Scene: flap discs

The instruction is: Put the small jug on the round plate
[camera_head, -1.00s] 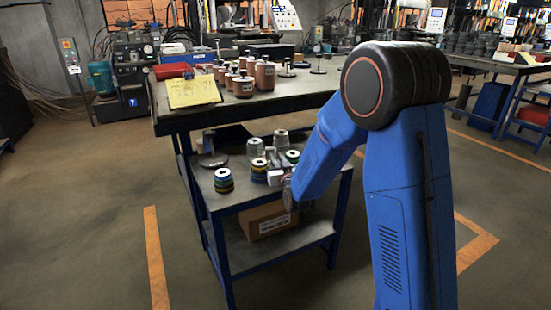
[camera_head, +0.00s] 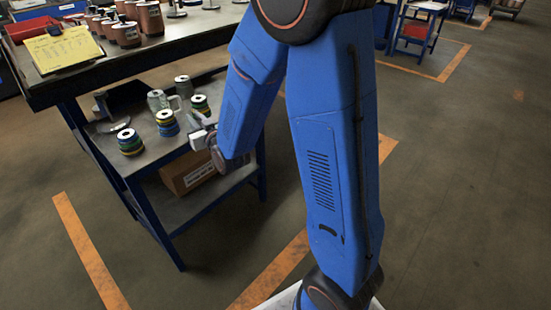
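A small grey vessel that looks like the small jug (camera_head: 157,100) stands on the lower shelf of the blue-framed bench, among stacks of coloured discs. A dark, flat round piece that looks like the round plate (camera_head: 106,127) lies at the shelf's left, with an upright dark piece at its back. My gripper (camera_head: 199,136) is at the shelf's right edge, right of the disc stacks and apart from the grey vessel. My blue arm partly hides it, and its fingers are too small to read as open or shut.
Stacks of ringed discs stand on the shelf, at front left (camera_head: 130,142), middle (camera_head: 167,123) and right (camera_head: 200,104). The bench top (camera_head: 100,72) overhangs the shelf's back. A cardboard box (camera_head: 187,171) sits below. The floor at right is open.

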